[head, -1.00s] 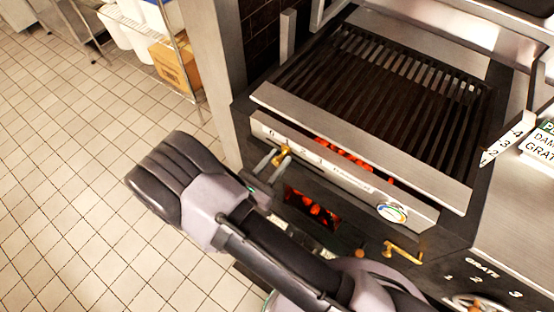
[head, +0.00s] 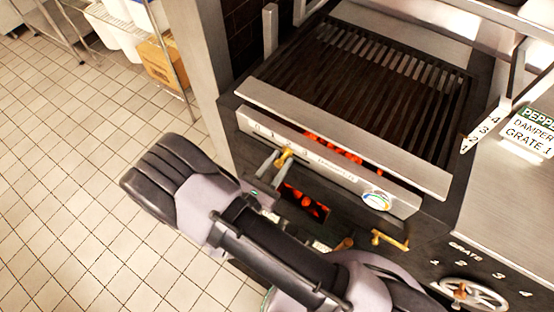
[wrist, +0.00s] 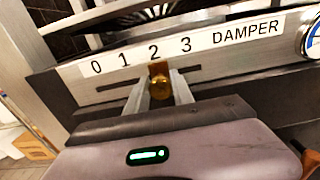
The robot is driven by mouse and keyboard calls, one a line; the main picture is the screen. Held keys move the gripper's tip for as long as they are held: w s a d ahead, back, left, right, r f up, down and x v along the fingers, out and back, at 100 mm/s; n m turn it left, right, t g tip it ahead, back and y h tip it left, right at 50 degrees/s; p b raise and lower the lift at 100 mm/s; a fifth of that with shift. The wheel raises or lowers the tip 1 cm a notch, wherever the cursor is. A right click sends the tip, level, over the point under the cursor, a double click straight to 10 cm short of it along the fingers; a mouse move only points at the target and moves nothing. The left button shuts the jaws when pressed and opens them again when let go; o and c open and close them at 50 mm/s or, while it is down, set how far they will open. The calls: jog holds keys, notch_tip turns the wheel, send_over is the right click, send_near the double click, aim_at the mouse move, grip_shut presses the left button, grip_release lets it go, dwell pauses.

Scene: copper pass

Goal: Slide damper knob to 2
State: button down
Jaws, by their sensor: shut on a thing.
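The brass damper knob (wrist: 160,86) sits in a slot in the front plate (wrist: 105,88), under a white strip (wrist: 215,36) marked 0, 1, 2, 3 and DAMPER. Its brass pointer (wrist: 157,67) lines up with the 2. My gripper (wrist: 162,88) is shut on the knob, one finger on each side. In the head view the knob (head: 285,155) shows at the grill's front, with my gripper (head: 279,160) reaching it from the lower left.
The grill grate (head: 370,75) lies behind, with glowing coals (head: 305,200) in an opening below. A brass handle (head: 390,240) and a grate wheel (head: 468,292) are at the right. A sign (head: 528,130) on the right counter reads DAMPER and GRATE, partly cut off.

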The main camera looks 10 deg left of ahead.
jog(key=c, duration=1.1)
grip_release()
jog(key=shift+a, duration=0.1)
jog(key=p+v, duration=0.3)
jog(key=v, duration=1.4)
jog(key=shift+s+a, duration=0.1)
jog(key=shift+s, duration=0.1)
